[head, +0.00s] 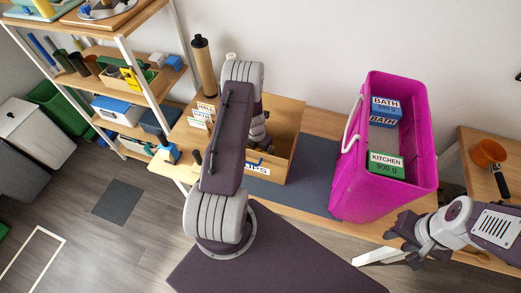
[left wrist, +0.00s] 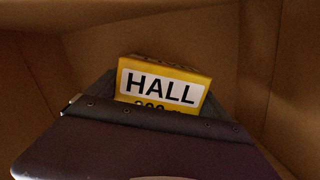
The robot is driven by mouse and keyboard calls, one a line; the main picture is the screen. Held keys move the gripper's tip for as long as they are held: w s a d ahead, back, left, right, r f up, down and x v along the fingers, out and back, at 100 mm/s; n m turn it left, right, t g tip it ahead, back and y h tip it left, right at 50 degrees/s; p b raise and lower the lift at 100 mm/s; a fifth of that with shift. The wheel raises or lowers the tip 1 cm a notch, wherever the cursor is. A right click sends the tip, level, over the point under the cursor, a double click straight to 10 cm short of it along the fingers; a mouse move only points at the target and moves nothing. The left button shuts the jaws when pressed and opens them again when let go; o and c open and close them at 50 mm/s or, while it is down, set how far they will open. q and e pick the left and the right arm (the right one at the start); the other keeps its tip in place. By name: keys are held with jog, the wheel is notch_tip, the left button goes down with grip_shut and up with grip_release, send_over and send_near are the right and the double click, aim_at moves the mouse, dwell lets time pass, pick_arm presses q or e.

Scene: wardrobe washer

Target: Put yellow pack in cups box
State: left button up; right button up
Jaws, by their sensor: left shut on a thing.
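The yellow pack (left wrist: 165,82), with a white label reading HALL, is held by my left gripper (left wrist: 155,118) in the left wrist view. The gripper's dark edge covers the lower part of the label. Brown cardboard walls surround them. In the head view the cardboard box (head: 285,140) has a label ending in "UPS" on its front. My left arm reaches down into it and hides the pack and most of the gripper. My right gripper (head: 400,236) is away from the box, near the table's front edge at the right; its jaw opening is unclear.
A magenta bin (head: 350,185) holds BATH (head: 385,106) and KITCHEN (head: 386,165) packs to the right of the box. A tall brown cylinder (head: 203,66) stands behind the box. A shelf (head: 150,62) is at the left. A grey mat (head: 312,180) lies between box and bin.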

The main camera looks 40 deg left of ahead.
pick_arm(q)
jog(key=o, duration=1.3)
jog(key=shift+s+f, duration=0.1)
jog(key=r, duration=0.4)
jog(key=s+r+p, duration=0.1)
jog(key=r, duration=0.3)
jog(key=r+p, duration=0.1)
jog(key=r, duration=0.3)
jog(key=shift+s+r, duration=0.1)
jog(key=shift+s, duration=0.25)
